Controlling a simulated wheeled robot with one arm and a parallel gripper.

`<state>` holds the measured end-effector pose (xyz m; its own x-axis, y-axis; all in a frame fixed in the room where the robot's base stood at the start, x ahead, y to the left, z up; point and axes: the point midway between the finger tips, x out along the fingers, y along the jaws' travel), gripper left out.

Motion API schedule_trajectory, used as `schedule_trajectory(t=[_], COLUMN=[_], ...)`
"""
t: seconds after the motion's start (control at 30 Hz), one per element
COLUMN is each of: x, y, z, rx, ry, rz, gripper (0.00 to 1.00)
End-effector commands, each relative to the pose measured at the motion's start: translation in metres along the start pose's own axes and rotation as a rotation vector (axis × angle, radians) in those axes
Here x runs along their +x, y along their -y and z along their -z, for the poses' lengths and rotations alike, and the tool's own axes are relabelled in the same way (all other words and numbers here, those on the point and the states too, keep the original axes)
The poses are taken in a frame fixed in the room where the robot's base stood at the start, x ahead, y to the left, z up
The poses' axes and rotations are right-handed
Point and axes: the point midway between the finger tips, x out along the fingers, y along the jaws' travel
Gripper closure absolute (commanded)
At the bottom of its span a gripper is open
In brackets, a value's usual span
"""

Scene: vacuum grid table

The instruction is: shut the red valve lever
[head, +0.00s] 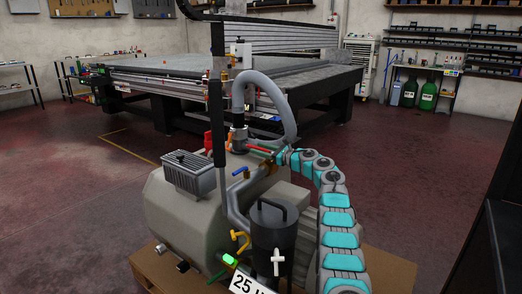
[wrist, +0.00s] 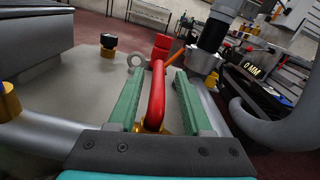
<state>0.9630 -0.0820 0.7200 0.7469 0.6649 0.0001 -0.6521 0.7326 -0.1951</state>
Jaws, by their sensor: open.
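The red valve lever (wrist: 157,92) runs lengthwise between the two green fingers of my gripper (wrist: 158,95) in the wrist view, with a gap on each side. Its near end sits on a brass valve body (wrist: 152,128). In the head view the red lever (head: 259,149) lies roughly level beside the grey hose on top of the vacuum pump. My gripper (head: 276,155) reaches it from the right, and its fingers are small and partly hidden there. The gripper is open around the lever and holds nothing.
The beige pump tank (head: 165,215) stands on a wooden pallet. A grey hose (head: 285,95) arches close above the lever. A blue lever (head: 240,172), a yellow lever (head: 241,240) and a black canister (head: 273,235) are nearby. The grid table (head: 190,80) stands behind.

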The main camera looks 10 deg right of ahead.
Motion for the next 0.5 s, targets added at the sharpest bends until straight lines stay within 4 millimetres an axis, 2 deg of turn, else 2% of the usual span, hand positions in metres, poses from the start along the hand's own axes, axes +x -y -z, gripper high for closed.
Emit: schedule_trajectory(t=[0.27,0.5], x=[-0.006,-0.027], y=[0.000,-0.001], z=[0.003,0.006], rx=[-0.005,-0.003], ry=[0.001,0.003], rz=[-0.001,0.002], gripper=[0.50,0.50])
